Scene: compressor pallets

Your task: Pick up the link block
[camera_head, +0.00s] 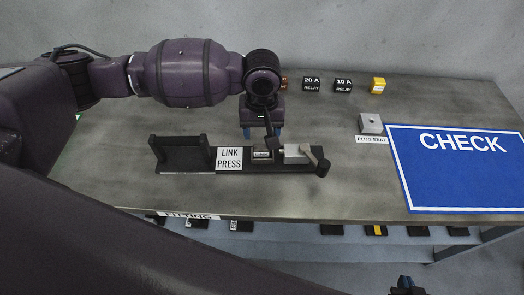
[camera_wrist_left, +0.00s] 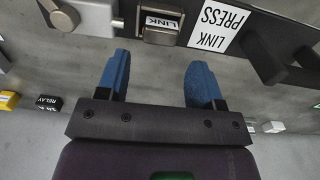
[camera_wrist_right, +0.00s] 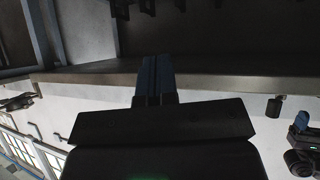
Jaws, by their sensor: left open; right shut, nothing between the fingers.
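The link block (camera_head: 262,154), a small metallic block with a LINK label, sits in the black link press (camera_head: 185,169) between the white LINK PRESS sign and the grey clamp part. It also shows in the left wrist view (camera_wrist_left: 160,27), just beyond my fingertips. My left gripper (camera_head: 264,131) is open and empty, behind the press in the head view. Its two blue fingers stand apart in the left wrist view (camera_wrist_left: 157,62), with the block ahead of the gap and not touched. My right gripper (camera_wrist_right: 155,62) is shut and empty, low near the table's front edge.
The press has a grey clamp (camera_head: 297,153) with a dark lever knob (camera_head: 323,167). Relays (camera_head: 311,84) and a yellow block (camera_head: 378,85) stand at the back. A plug seat (camera_head: 371,123) and a blue CHECK mat (camera_head: 460,190) lie to the right.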

